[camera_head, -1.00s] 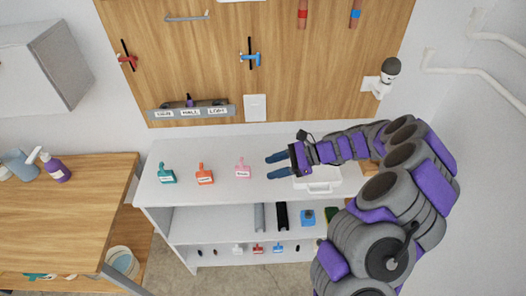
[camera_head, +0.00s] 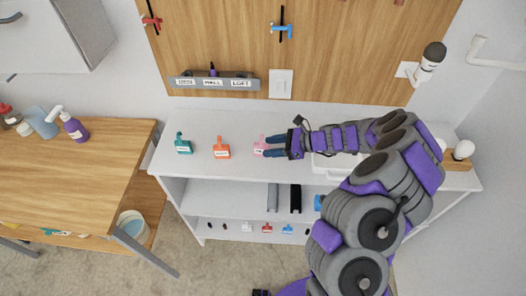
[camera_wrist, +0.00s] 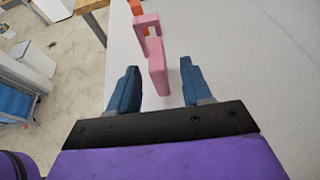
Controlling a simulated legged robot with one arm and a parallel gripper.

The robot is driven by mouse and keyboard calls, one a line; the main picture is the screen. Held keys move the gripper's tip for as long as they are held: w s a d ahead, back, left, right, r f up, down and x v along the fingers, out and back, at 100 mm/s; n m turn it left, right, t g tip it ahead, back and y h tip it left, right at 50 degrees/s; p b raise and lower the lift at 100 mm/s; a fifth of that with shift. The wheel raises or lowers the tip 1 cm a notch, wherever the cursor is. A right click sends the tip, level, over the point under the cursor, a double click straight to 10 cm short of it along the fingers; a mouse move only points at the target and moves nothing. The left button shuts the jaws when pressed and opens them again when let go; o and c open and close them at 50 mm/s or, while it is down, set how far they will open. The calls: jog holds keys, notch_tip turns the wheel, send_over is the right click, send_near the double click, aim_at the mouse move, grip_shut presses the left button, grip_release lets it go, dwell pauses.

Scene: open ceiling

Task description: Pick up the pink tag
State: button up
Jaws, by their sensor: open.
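The pink tag (camera_head: 260,149) stands on the white shelf's top, at the right end of a row with an orange tag (camera_head: 221,148) and a teal tag (camera_head: 182,145). In the wrist view the pink tag (camera_wrist: 156,58) stands upright, its near end reaching the gap between my fingertips. My gripper (camera_head: 271,147) is open, level with the tag and just to its right. In the wrist view my gripper's two blue fingers (camera_wrist: 160,74) lie on either side of the tag's near end, with visible gaps.
A white tray (camera_head: 335,163) lies on the shelf top behind my arm. A rack labelled with places (camera_head: 213,82) hangs on the wooden board above. A wooden table (camera_head: 75,175) with a purple spray bottle (camera_head: 73,127) is at left. The shelf's front edge is close below the tags.

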aim_at(257, 149)
jog(key=shift+x, duration=0.85)
jog(key=x, duration=0.1)
jog(key=b+x, duration=0.1)
jog(key=x, duration=0.1)
jog(key=shift+s+f+b, duration=0.1)
jog(key=shift+f+b, duration=0.2)
jog(key=shift+a+f, duration=0.1)
jog(key=shift+a, duration=0.4)
jog(key=shift+c, duration=0.2)
jog(key=shift+a, duration=0.1)
grip_shut()
